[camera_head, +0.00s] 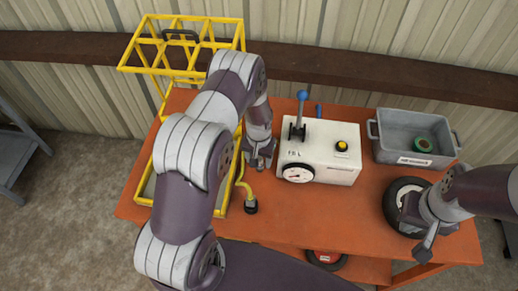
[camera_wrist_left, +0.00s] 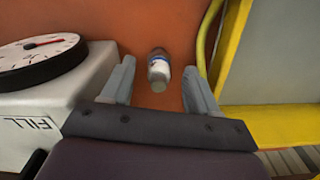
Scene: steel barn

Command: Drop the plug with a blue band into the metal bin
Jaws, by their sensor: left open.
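The plug with a blue band (camera_wrist_left: 159,72) shows in the left wrist view as a small whitish cylinder with a grey end, lying on the orange table top. My left gripper (camera_head: 262,160) is open and empty, pointing down left of the white box. In the left wrist view the plug appears between its open fingers (camera_wrist_left: 158,90), apart from both. In the head view I cannot make out the plug. The grey metal bin (camera_head: 393,151) stands at the table's back right with a green ring inside. My right gripper (camera_head: 426,246) hangs at the right, its finger gap unclear.
A white box (camera_head: 335,165) with gauge and blue lever stands between my left gripper and the bin. A yellow cage (camera_head: 148,68) and yellow hose (camera_head: 242,187) are at the left. A black tyre (camera_head: 392,199) lies near my right gripper. The front middle of the orange table (camera_head: 300,220) is clear.

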